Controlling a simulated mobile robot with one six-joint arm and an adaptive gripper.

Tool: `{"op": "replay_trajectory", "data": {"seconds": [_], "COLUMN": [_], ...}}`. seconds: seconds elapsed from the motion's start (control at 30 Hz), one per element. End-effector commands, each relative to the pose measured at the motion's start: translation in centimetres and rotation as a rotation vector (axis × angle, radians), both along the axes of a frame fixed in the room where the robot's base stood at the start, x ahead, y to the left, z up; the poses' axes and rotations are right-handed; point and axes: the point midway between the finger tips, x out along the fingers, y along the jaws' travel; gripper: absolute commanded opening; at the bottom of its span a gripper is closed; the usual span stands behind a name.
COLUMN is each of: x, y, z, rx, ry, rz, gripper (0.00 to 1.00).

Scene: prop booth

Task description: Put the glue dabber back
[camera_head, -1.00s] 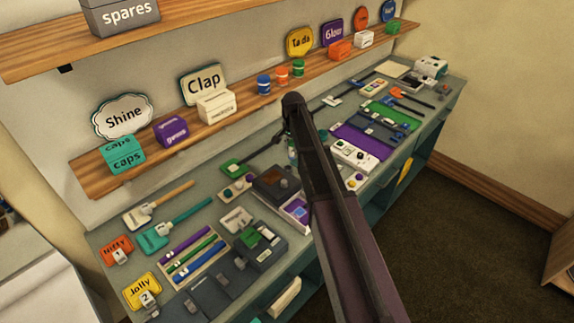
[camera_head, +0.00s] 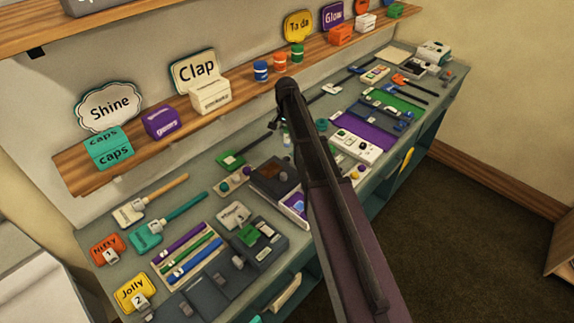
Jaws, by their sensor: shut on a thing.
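My arm crosses the middle of the view and hides most of my gripper (camera_head: 277,124). Only a dark part of the gripper shows, left of the arm's elbow, above the back of the workbench (camera_head: 190,205). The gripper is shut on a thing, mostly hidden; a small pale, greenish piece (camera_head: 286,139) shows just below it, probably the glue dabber. I cannot make out its shape or whether it touches the bench. The dabber's holder cannot be told apart from the other bench items.
A wooden shelf (camera_head: 75,182) with boxes, small jars and signs runs above the bench's back. Brushes, a pen tray (camera_head: 187,254), dark grey blocks, a purple mat (camera_head: 362,142) and a green mat (camera_head: 398,108) crowd the bench. Open dark floor (camera_head: 480,220) lies at right.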

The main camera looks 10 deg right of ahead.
Motion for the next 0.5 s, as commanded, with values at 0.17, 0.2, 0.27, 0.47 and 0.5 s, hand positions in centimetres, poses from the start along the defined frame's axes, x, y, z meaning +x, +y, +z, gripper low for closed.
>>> {"op": "replay_trajectory", "data": {"seconds": [0.17,0.2,0.27,0.47,0.5], "x": [0.0,0.0,0.0,0.0,0.0], "y": [0.0,0.0,0.0,0.0,0.0], "z": [0.0,0.0,-0.1,-1.3,-1.6], "rx": [0.0,0.0,0.0,0.0,0.0], "ry": [0.0,0.0,0.0,0.0,0.0], "rz": [-0.001,-0.001,-0.001,-0.001,-0.001], "gripper": [0.0,0.0,0.0,0.0,0.0]}}
